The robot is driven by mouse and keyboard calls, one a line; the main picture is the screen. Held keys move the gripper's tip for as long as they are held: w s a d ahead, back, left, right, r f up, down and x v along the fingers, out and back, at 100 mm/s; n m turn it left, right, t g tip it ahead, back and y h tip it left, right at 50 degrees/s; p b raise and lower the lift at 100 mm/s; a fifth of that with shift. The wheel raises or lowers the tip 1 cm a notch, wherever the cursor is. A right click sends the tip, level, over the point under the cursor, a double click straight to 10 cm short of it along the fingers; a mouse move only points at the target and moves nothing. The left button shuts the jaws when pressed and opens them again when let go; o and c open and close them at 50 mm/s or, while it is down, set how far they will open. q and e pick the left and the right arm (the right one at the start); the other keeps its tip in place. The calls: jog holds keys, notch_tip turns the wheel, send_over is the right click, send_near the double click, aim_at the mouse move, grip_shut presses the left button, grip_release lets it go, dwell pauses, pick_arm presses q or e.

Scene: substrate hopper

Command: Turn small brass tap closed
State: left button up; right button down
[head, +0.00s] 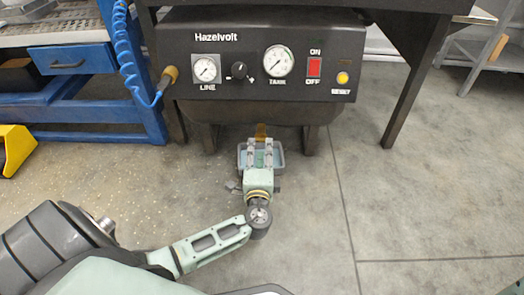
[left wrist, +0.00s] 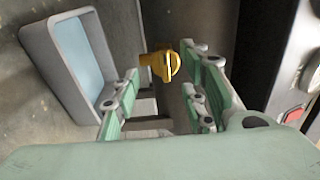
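The small brass tap (head: 261,131) sits low under the front of the dark Hazelvolt unit. In the left wrist view the brass tap (left wrist: 164,65) shows its rounded yellow handle on a short stem. My left gripper (head: 260,142) reaches under the unit, just in front of the tap. In the left wrist view my left gripper (left wrist: 160,62) is open, with one finger on each side of the tap and visible gaps to it. Whether the fingertips are level with the handle in depth I cannot tell. My right gripper is not in view.
A grey tray with a bluish inside (head: 280,158) lies on the floor beneath the gripper; the tray (left wrist: 60,45) also shows left of the fingers. The Hazelvolt panel (head: 262,66) overhangs above. A table leg (head: 410,95) stands right. Floor at right is clear.

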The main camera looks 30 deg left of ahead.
aim_at(261, 139)
pick_arm(q)
jog(key=shift+b+x, duration=0.55)
jog(key=shift+x, duration=1.05)
jog(key=shift+c, duration=0.4)
jog(key=shift+f, duration=0.1)
grip_shut()
